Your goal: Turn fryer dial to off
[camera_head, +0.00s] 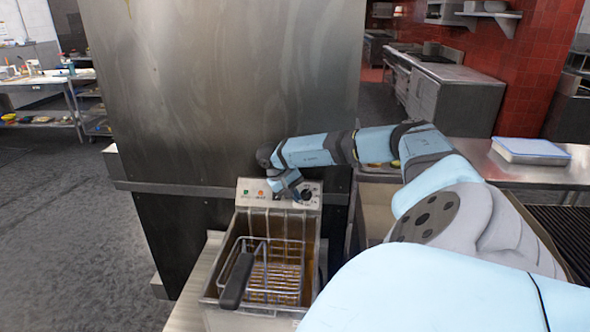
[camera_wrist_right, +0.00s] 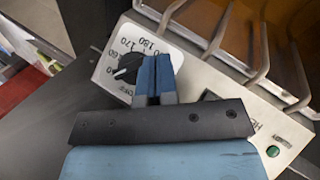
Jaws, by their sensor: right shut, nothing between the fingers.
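The fryer (camera_head: 212,285) stands low in the head view, with a wire basket (camera_head: 270,280) and its dark handle in the oil well. Its control panel (camera_head: 250,187) is at the back, with small green and orange lights. The black dial (camera_head: 307,195) is at the panel's right end. In the wrist view the dial (camera_wrist_right: 128,68) sits on a white plate marked with temperatures. My right gripper (camera_head: 296,192) is shut and empty, right beside the dial. In the wrist view its blue fingers (camera_wrist_right: 154,75) are together at the dial's edge; contact cannot be told. My left gripper is out of view.
A tall steel cabinet (camera_head: 220,80) stands directly behind the fryer. A steel counter (camera_head: 475,155) with a blue-lidded container (camera_head: 530,150) is at right. A dark grill (camera_head: 565,225) is at far right. Open floor (camera_head: 60,220) lies at left.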

